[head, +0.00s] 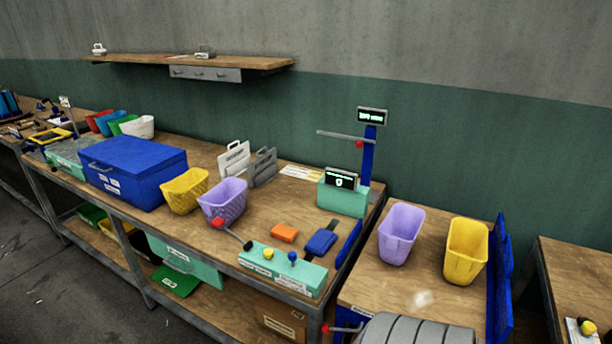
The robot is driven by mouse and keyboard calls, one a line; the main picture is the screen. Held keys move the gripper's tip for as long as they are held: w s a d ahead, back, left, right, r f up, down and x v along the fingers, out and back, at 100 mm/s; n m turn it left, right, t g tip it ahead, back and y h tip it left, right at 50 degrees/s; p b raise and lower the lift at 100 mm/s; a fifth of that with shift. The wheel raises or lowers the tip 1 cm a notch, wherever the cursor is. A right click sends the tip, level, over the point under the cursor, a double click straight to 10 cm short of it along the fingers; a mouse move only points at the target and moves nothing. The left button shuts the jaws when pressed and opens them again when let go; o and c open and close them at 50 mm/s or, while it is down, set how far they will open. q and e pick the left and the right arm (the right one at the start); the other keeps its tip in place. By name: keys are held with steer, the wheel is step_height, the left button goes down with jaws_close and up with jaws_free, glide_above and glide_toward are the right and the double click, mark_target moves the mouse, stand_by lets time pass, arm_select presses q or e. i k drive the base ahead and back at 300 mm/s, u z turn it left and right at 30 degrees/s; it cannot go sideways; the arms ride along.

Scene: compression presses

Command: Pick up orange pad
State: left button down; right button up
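The orange pad (285,233) is a small flat block lying on the wooden workbench (262,218). It is fully visible and nothing covers it. A dark blue pad-like block (321,241) lies just to its right, with a small gap between them. Neither of my grippers is in the head view.
A green control box (305,275) with yellow and blue knobs stands in front of the pad. A red-knobbed lever (219,222) and a purple bin (222,202) are to its left. A green press base with a display (344,201) stands behind. A yellow bin (184,191) stands further left.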

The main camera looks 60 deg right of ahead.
mark_target(286, 235)
steer(key=z, duration=1.35)
